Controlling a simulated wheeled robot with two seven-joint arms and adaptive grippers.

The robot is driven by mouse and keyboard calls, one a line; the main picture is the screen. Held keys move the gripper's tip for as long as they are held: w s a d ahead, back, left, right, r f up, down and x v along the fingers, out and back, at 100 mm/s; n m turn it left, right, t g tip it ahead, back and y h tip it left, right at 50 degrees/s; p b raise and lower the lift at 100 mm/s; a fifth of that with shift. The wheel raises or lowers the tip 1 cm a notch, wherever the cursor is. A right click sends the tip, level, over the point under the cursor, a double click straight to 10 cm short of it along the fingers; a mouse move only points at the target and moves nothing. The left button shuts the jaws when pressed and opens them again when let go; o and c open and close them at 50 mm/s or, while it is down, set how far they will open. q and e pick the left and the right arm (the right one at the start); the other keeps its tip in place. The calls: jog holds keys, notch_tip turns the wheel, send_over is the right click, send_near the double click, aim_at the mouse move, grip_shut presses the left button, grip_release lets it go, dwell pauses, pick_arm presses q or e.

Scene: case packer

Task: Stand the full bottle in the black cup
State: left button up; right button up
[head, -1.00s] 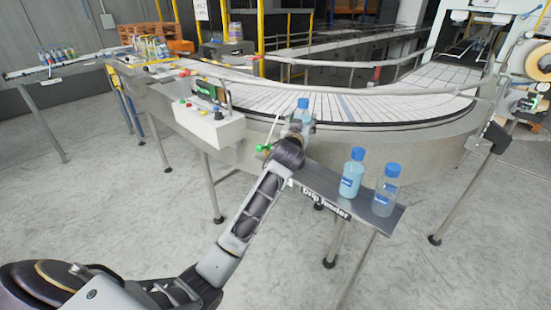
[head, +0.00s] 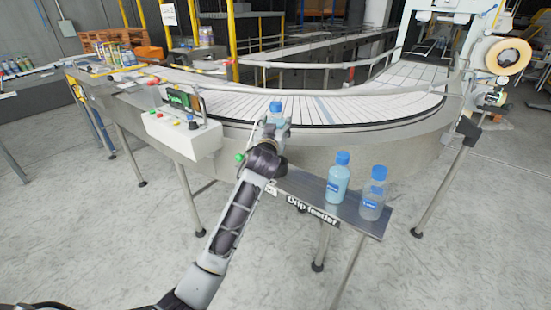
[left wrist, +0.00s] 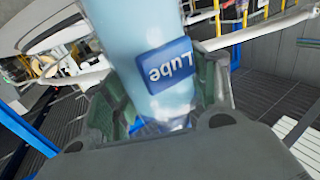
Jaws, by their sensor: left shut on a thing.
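My left gripper (head: 272,134) is shut on a bottle with a blue cap (head: 276,107), holding it at the far end of the drip feeder shelf, in front of the conveyor curve. In the left wrist view this bottle (left wrist: 132,40) is filled with pale blue liquid and has a blue "Lube" label, between the gripper's fingers (left wrist: 155,105). Two more blue-capped bottles stand upright on the shelf: one filled pale blue (head: 338,180), and one clear one that looks empty (head: 373,195). I cannot make out a black cup in either view. My right gripper is not in view.
The drip feeder shelf (head: 300,185) juts out from the curved conveyor (head: 330,108) and its guard rail. A control box (head: 183,135) with buttons is left of my gripper. Several bottles stand at the far left. The floor (head: 450,260) at the front right is clear.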

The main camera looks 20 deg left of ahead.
pick_arm(q)
jog(key=shift+f, duration=2.55)
jog(key=shift+f, duration=1.9)
jog(key=shift+f, duration=0.15)
jog(key=o, duration=1.4)
